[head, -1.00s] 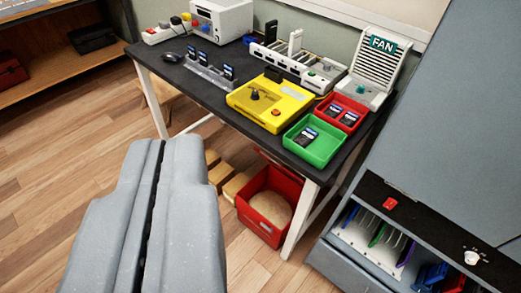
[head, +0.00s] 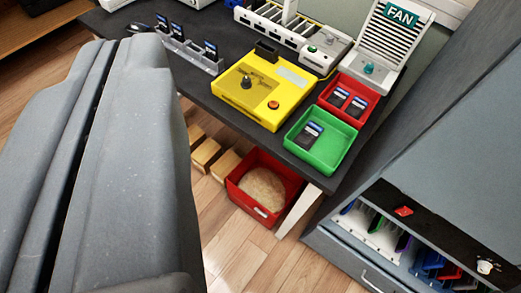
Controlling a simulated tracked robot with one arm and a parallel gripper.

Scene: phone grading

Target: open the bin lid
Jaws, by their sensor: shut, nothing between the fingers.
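A red open-topped bin (head: 238,195) stands on the floor under the dark table, near its front right leg. Tan, grainy material shows inside it, and a pale label is on its front. I cannot make out a separate lid on it; the back of the bin is partly under the table edge. My gripper (head: 108,48) is large and grey at the left of the view. Its two fingers are shut together with only a thin dark seam between them, and nothing is held. It appears left of the bin and apart from it.
The dark table (head: 215,98) carries a yellow device (head: 240,103), a green tray (head: 328,160) and a red tray (head: 350,115) holding phones. Cardboard-coloured blocks (head: 206,152) lie left of the bin. A grey cabinet (head: 440,130) stands at right. Wooden floor shows in front of the bin.

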